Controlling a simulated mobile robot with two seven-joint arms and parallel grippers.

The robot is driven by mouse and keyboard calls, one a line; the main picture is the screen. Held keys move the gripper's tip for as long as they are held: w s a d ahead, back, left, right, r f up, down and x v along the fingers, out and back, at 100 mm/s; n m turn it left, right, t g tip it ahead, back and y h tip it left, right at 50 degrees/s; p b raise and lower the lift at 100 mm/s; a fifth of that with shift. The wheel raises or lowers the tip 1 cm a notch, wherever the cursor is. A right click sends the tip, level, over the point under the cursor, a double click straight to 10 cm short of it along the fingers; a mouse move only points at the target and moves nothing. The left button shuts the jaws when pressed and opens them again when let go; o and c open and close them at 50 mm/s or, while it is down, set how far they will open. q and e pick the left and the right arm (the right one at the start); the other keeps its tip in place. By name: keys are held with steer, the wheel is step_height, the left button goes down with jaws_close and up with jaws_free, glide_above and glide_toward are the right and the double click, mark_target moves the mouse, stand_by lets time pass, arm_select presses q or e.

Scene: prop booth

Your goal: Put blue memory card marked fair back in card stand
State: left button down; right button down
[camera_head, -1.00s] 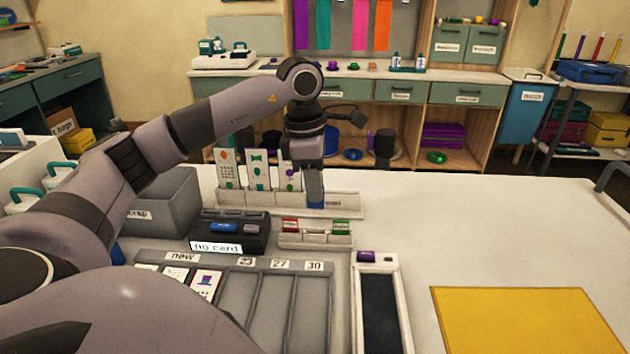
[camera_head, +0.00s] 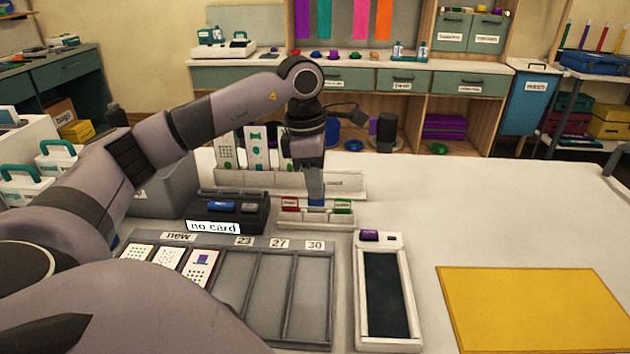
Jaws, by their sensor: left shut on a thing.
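My left gripper (camera_head: 316,188) points straight down over the card stand (camera_head: 316,220), a low white rack in the middle of the table. It is shut on the blue memory card (camera_head: 316,203), which shows just below the fingertips. The blue card is at the stand's middle place, between a red card (camera_head: 290,204) on the left and a green card (camera_head: 342,206) on the right. I cannot tell whether it touches the slot floor. Its marking is not readable. My right gripper is not in view.
A black card reader (camera_head: 262,221) labelled "no card" stands left of the stand. A long white rack (camera_head: 345,185) with upright picture cards is behind it. A grey sorting tray (camera_head: 305,300) and a white-framed dark panel (camera_head: 385,295) lie in front. A yellow mat (camera_head: 540,305) lies right; the table's right rear is clear.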

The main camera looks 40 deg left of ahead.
arm_select(q)
steer(key=shift+f, duration=0.25)
stand_by(0.4)
steer(key=shift+f+b, duration=0.95)
steer(key=shift+f, duration=0.3)
steer(key=c, duration=1.1)
jaws_free()
steer(key=shift+c, duration=0.2)
steer(key=shift+s+a+r, duration=0.15)
steer(key=shift+a+r, duration=0.05)
steer(key=shift+r, duration=1.6)
steer(key=shift+s+a+r, duration=0.1)
steer(key=shift+a+r, duration=0.05)
steer(key=shift+r, duration=1.6)
